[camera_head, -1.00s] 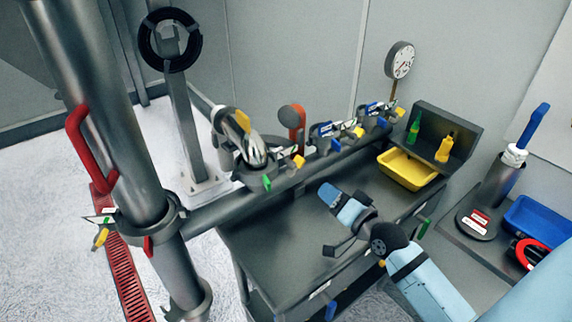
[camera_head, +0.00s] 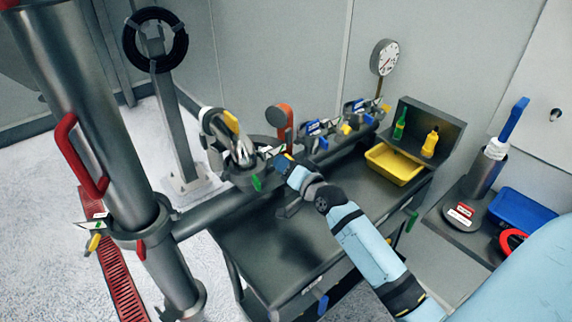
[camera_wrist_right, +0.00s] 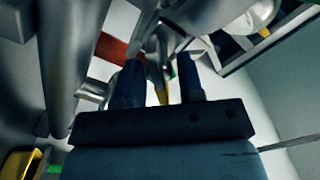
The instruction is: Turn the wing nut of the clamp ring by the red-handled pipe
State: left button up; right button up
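A large steel pipe (camera_head: 95,110) with a red handle (camera_head: 78,158) stands at the left of the head view. A clamp ring (camera_head: 150,225) sits around its lower part, with a yellow wing nut (camera_head: 93,243) at its left side. My right gripper (camera_head: 280,165) is far to the right of that ring, beside a silver fitting (camera_head: 243,150) on the horizontal pipe. In the right wrist view its two dark fingers (camera_wrist_right: 161,82) are apart. A narrow yellow part (camera_wrist_right: 161,92) shows between them; I cannot tell whether they touch it. My left gripper is out of view.
A horizontal pipe (camera_head: 210,212) runs from the ring to several clamped fittings above a dark bench (camera_head: 262,262). A yellow bin (camera_head: 393,165) is at the back right. A hose stand (camera_head: 178,110) rises behind the pipes. White floor lies left of the bench.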

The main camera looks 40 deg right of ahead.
grip_shut()
